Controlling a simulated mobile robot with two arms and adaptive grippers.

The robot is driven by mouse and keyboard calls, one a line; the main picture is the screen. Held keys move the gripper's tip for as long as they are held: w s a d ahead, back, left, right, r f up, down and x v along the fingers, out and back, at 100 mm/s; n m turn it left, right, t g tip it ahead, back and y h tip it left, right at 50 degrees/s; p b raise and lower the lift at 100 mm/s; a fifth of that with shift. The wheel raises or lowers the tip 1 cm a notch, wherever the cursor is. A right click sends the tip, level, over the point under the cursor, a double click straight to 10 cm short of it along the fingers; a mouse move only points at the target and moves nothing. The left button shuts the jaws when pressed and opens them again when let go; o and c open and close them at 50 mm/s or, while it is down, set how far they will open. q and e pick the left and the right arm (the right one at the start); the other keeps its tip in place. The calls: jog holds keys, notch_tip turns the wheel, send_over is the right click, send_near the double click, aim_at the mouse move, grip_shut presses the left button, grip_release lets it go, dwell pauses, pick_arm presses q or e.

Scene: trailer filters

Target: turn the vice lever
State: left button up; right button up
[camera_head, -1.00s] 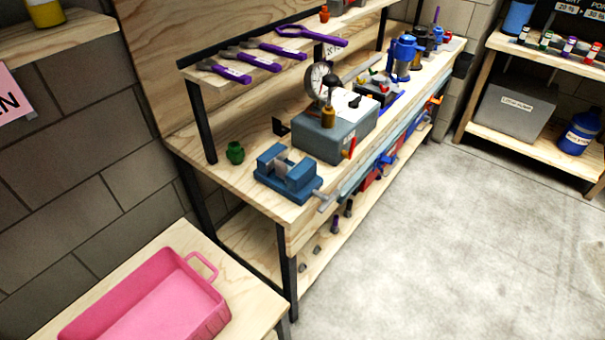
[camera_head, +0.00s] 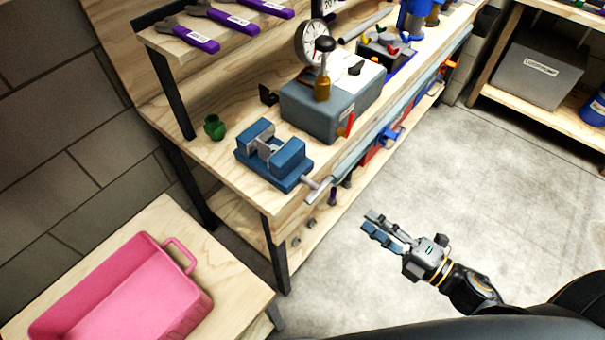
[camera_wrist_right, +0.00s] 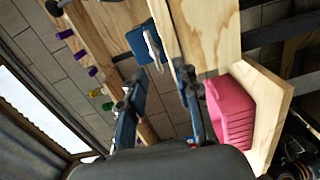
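The blue vice (camera_head: 272,160) sits on the wooden workbench near its front left corner. Its grey lever (camera_head: 318,190) sticks out past the bench's front edge. In the right wrist view the vice (camera_wrist_right: 138,45) and the pale lever (camera_wrist_right: 153,48) show at the top, ahead of the fingers. My right gripper (camera_head: 366,220) is to the right of the lever and apart from it, over the floor. It also shows in the right wrist view (camera_wrist_right: 162,82), with its fingers apart and nothing between them. My left gripper is not in view.
A grey box (camera_head: 330,106) with a gauge stands right of the vice, and a green part (camera_head: 214,127) left of it. A pink tray (camera_head: 180,298) rests on a lower table at the left. The floor (camera_head: 440,170) in front of the bench is clear.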

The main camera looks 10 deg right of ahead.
aim_at(320, 188)
jog(key=shift+n+y, duration=0.3)
jog(key=shift+n, duration=0.2)
jog(key=x, duration=0.4)
jog(key=r+p+x, duration=0.1)
jog(key=x, duration=0.3)
jog(key=a+p+x, duration=0.1)
jog(key=x, duration=0.4)
jog(key=shift+s+r, duration=0.25)
jog(key=shift+w+a, duration=0.35)
jog(key=shift+w, duration=0.05)
grip_shut()
